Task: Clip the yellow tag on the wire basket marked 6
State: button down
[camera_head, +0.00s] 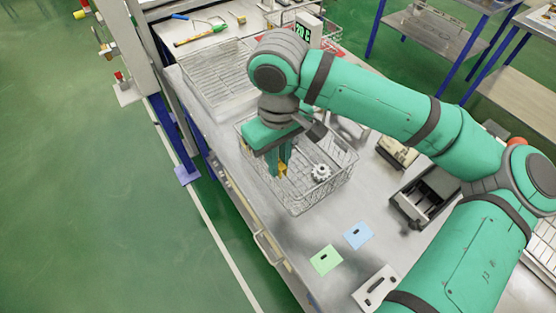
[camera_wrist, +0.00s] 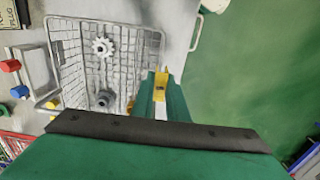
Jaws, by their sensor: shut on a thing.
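My gripper (camera_head: 280,170) is shut on the yellow tag (camera_head: 283,169), which stands between its fingertips. In the wrist view the tag (camera_wrist: 161,82) shows at the tips of my gripper (camera_wrist: 160,95). A wire basket (camera_head: 336,188) is below and around the fingers in the head view. In the wrist view the basket's rim (camera_wrist: 150,30) runs close to the tag; I cannot tell whether they touch. The basket holds a white gear (camera_head: 320,172) and a dark grey part (camera_wrist: 105,98). I can read no number 6 on it.
A green card (camera_head: 326,260) and a blue card (camera_head: 358,235) lie on the bench in front. Another wire basket (camera_head: 205,78) stands behind left. A dark box (camera_head: 425,195) stands at right. The bench's left edge is close to the basket.

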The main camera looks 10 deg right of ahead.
aim_at(279, 180)
jog(key=shift+f, duration=3.25)
jog(key=shift+f, duration=0.3)
jog(key=c, duration=1.3)
grip_release()
jog(key=shift+o, duration=0.2)
jog(key=shift+r, duration=0.1)
jog(key=shift+r, duration=3.45)
